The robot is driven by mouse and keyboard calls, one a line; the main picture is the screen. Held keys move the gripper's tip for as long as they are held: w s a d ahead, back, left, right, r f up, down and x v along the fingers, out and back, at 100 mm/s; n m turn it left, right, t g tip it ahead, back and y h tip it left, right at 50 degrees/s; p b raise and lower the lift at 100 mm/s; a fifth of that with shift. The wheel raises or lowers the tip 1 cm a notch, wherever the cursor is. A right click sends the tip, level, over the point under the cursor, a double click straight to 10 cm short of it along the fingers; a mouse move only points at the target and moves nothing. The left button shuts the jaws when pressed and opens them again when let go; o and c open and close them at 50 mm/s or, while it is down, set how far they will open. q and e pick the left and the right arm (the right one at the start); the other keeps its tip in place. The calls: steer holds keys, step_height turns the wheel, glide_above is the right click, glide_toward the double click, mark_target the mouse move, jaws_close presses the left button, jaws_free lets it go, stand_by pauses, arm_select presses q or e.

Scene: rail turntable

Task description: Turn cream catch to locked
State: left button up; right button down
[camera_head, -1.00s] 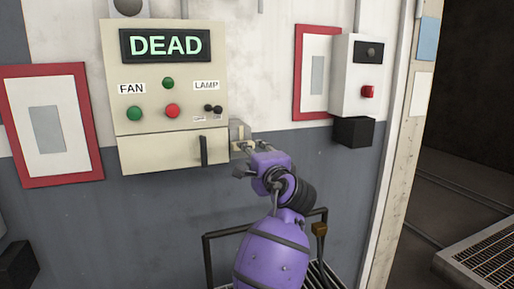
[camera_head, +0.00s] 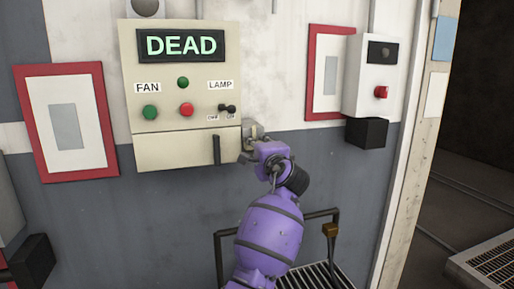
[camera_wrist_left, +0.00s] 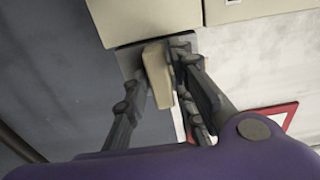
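The cream catch (camera_wrist_left: 157,72) is a small block on a grey plate beside the cream cabinet, seen in the left wrist view. In the head view its grey plate (camera_head: 249,130) shows right of the cabinet's lower part, and my gripper mostly hides the catch. My left gripper (camera_wrist_left: 153,75), on the purple arm, has one finger on each side of the catch. Both fingertips appear to touch it. The left gripper also shows in the head view (camera_head: 250,150), at the cabinet's lower right corner. My right gripper is not in view.
The cream cabinet (camera_head: 181,95) has a display reading DEAD (camera_head: 181,45), FAN buttons, a LAMP switch (camera_head: 228,109) and a dark handle (camera_head: 217,150). Red-framed panels (camera_head: 67,120) hang on both sides. A dark rail (camera_head: 322,213) stands below, near my arm.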

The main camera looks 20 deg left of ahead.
arm_select(q)
jaws_close()
